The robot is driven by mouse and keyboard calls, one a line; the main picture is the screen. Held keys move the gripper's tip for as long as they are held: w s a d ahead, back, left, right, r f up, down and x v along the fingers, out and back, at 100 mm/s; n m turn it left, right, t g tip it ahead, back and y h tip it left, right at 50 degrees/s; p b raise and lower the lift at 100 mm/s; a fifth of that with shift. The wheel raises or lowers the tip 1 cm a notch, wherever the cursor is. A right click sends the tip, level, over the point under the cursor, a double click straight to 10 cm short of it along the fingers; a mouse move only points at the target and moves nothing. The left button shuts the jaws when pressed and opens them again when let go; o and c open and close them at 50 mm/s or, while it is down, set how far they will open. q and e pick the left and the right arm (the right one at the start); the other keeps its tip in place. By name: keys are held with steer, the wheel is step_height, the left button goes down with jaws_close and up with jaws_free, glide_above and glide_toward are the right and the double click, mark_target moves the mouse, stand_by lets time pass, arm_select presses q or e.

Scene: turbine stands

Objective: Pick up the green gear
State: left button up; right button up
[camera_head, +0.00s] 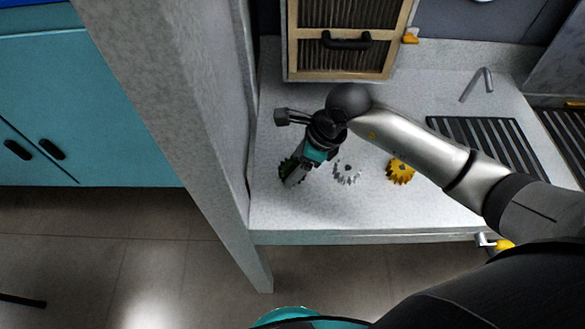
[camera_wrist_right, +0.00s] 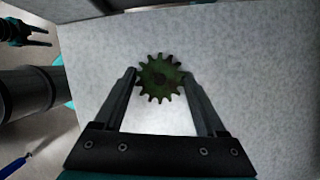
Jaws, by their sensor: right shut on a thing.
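The green gear (camera_wrist_right: 160,79) is dark green and toothed, and it sits between the two fingertips of my right gripper (camera_wrist_right: 161,76) in the right wrist view. The fingers touch its left and right sides and are shut on it. In the head view the right gripper (camera_head: 294,176) points down at the left part of the grey counter, and only a dark edge of the green gear (camera_head: 285,167) shows beside it. I cannot tell whether the gear still rests on the counter. My left gripper is not seen in the head view.
A silver gear (camera_head: 347,172) and a yellow gear (camera_head: 400,171) lie on the counter (camera_head: 330,212) to the right of the gripper. A wooden-framed box with a dark handle (camera_head: 346,40) stands behind. A grey wall (camera_head: 190,100) rises at the counter's left edge.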

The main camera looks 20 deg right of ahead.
jaws_close()
steer(key=shift+r, duration=0.1)
stand_by(0.5)
step_height(320, 180, up, 20)
steer(key=p, duration=0.2)
steer(key=shift+o, duration=1.4)
jaws_free()
jaws_close()
